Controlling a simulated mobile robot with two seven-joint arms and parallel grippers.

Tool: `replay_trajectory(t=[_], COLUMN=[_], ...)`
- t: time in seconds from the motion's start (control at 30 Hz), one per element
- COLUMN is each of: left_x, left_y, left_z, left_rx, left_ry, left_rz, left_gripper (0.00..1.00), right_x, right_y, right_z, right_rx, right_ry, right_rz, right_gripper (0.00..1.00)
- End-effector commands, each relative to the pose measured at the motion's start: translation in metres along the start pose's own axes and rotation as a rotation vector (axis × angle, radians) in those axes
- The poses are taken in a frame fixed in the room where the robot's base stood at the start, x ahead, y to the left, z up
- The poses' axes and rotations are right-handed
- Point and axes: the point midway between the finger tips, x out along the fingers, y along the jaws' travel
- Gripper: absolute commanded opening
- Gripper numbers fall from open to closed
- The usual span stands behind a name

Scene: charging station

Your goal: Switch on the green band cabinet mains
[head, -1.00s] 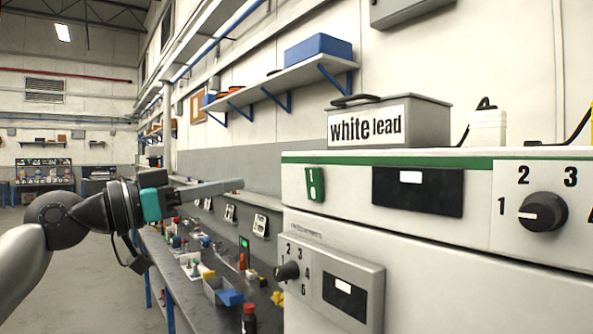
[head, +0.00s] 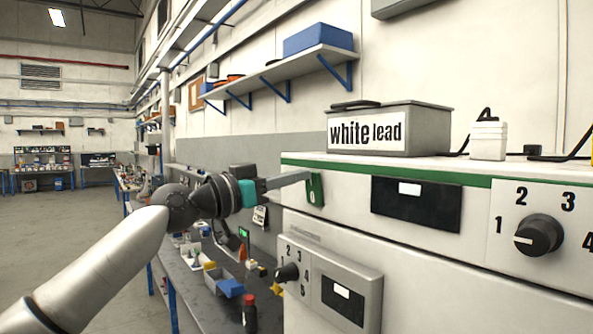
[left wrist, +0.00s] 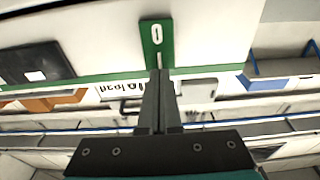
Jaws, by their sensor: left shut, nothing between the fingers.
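The green band cabinet (head: 420,228) is white with a green stripe along its top edge. Its green mains rocker switch (head: 315,192), marked 0 on its lower half, sits at the cabinet's left end. My left gripper (head: 308,175) is shut and empty, with its tips at the upper part of the switch, hiding the 1 mark. In the left wrist view the picture is upside down. My right gripper is not in view.
A dark rotary knob (head: 538,235) and a black display (head: 416,203) are on the cabinet front. A smaller grey panel with a knob (head: 287,272) projects below. A grey "white lead" box (head: 390,130) stands on top. A cluttered bench (head: 205,290) runs at the left.

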Motion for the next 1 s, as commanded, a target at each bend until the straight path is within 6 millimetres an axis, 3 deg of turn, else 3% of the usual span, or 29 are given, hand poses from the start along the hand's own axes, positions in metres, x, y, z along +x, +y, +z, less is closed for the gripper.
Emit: replay_trajectory(t=[0.47, 0.73, 1.0], left_x=[0.004, 0.013, 0.012], left_y=[0.0, 0.001, 0.0], left_z=[0.0, -0.007, -0.002], left_rx=[0.0, 0.0, 0.0], left_ry=[-0.002, -0.065, -0.068], left_rz=[0.0, 0.003, 0.001], left_gripper=[0.0, 0.0, 0.0], right_x=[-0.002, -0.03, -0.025], right_y=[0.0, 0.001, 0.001], right_z=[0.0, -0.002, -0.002], right_rx=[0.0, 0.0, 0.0], right_ry=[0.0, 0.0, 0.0], right_rz=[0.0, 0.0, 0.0], right_gripper=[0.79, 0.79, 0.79])
